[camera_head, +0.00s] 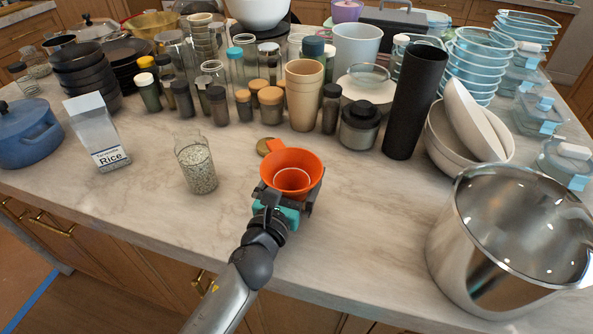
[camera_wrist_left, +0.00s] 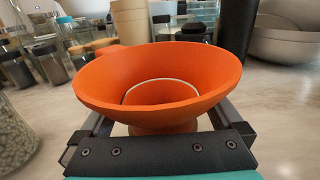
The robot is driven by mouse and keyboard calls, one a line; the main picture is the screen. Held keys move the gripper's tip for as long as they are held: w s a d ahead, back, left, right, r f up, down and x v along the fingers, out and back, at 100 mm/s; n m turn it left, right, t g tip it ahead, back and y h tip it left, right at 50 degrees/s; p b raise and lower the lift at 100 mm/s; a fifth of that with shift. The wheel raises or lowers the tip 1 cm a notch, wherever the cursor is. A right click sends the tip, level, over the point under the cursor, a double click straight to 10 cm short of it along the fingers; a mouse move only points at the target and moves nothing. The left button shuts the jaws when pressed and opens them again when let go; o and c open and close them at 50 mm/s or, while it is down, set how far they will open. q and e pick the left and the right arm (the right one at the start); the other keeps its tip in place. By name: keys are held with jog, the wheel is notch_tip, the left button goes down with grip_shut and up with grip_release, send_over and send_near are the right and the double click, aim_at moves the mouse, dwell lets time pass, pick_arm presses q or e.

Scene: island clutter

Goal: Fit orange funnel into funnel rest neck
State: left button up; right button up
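The orange funnel (camera_head: 292,166) stands wide mouth up near the counter's front edge, and its bowl fills the left wrist view (camera_wrist_left: 160,88). A thin pale ring shows low inside it. My left gripper (camera_head: 290,192) reaches in from the front with its fingers spread wide on either side of the funnel. In the left wrist view, gaps show between the fingers and the funnel's lower part; the fingertips are hidden behind the bowl. I cannot make out the funnel rest or its neck, or what is under the funnel. My right gripper is not in view.
A grain-filled glass jar (camera_head: 197,168) stands left of the funnel, with a rice carton (camera_head: 96,135) farther left. A large steel pot (camera_head: 470,262) stands at right. Several jars crowd the back; counter left of my arm is clear.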

pick_arm(q)
jog(key=shift+s, duration=0.1)
jog(key=b+v, duration=0.1)
jog(key=v, duration=1.2)
jog(key=shift+s+a+f, duration=0.1)
jog(key=shift+s, duration=0.15)
jog(key=shift+b+v, duration=0.4)
jog(key=shift+v, duration=0.4)
